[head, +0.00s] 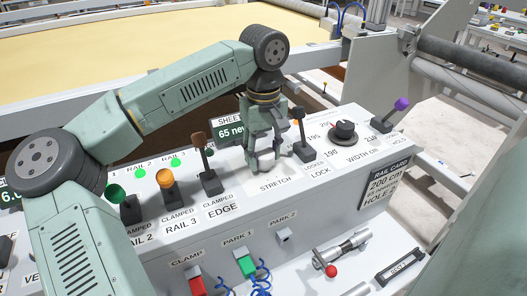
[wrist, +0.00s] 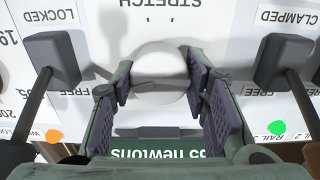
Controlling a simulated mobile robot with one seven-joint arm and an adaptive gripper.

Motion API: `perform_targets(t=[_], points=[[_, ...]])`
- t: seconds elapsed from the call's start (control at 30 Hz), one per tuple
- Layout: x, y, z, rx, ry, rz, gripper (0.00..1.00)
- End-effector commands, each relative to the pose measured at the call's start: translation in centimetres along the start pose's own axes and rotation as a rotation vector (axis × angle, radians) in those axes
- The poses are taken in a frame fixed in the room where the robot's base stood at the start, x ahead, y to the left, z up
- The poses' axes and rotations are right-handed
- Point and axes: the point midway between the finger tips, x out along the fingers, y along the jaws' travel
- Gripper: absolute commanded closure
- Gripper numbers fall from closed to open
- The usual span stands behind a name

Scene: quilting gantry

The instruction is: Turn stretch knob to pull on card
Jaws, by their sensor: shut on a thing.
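My gripper (head: 265,165) is over the sloped panel above the STRETCH label, pointing down. In the wrist view its pads (wrist: 160,90) are shut on the knob from both sides. The gripper hides most of the knob in the head view. The dark rail card (head: 384,184) on the console's right end reads 200 cm, with smaller lines hard to read. The sheet display (head: 230,132) is partly covered and shows 65 newtons.
The edge lever (head: 208,170) stands left of my gripper and the lock lever (head: 302,135) close on its right. The black width knob (head: 344,132) and purple-tipped hold lever (head: 392,113) are further right.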

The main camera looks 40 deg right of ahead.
Motion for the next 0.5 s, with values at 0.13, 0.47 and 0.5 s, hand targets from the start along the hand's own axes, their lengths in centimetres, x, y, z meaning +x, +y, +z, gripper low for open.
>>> perform_targets(t=[0.13, 0.47, 0.5], points=[[-0.03, 0.06, 0.06, 0.004, 0.000, 0.001, 0.86], [-0.01, 0.04, 0.06, 0.002, 0.000, 0.001, 0.49], [-0.01, 0.04, 0.05, 0.002, 0.000, 0.000, 0.46]])
